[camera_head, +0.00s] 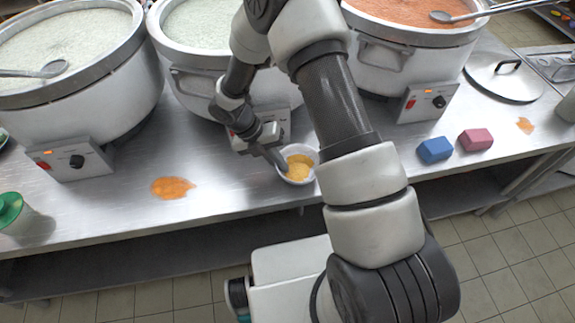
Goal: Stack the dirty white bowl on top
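A white bowl (311,153) with yellow-orange residue inside stands on the steel counter in front of the middle stockpot. My gripper (277,160) points down at the bowl's left rim, with its fingertips at or very close to the rim. I cannot tell from this view whether the fingers touch the bowl or hold it. My arm passes just right of the bowl and hides the counter behind it. No other bowl or stack shows clearly.
Three large stockpots (75,113) line the back. Orange spills (172,188) lie on the counter.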

